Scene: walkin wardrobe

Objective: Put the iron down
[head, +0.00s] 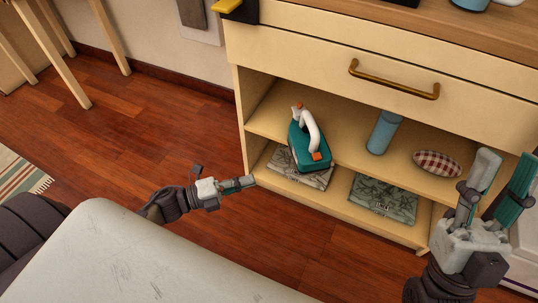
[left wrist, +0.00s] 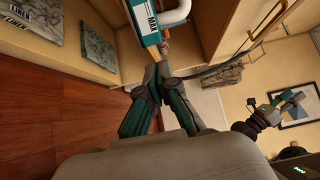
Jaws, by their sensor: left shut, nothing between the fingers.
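The iron (head: 299,146) has a teal body, white handle and orange parts. It is on the middle shelf (head: 345,152) of the open cabinet, its lower end overlapping the shelf's front edge in the head view. My left gripper (head: 250,181) is shut and empty, low in front of the cabinet, left of and below the iron. In the left wrist view, part of the iron (left wrist: 151,32) shows just beyond the tips of my left gripper (left wrist: 162,72); I cannot tell whether they touch. My right gripper (head: 506,172) is open and empty at the cabinet's right end.
A blue cylinder (head: 383,132) and a checked cushion (head: 437,163) are on the middle shelf. Two patterned linen boxes, left (head: 288,169) and right (head: 383,199), lie on the bottom shelf. A drawer handle (head: 394,88) sticks out above. The wooden floor (head: 150,130) at left is clear.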

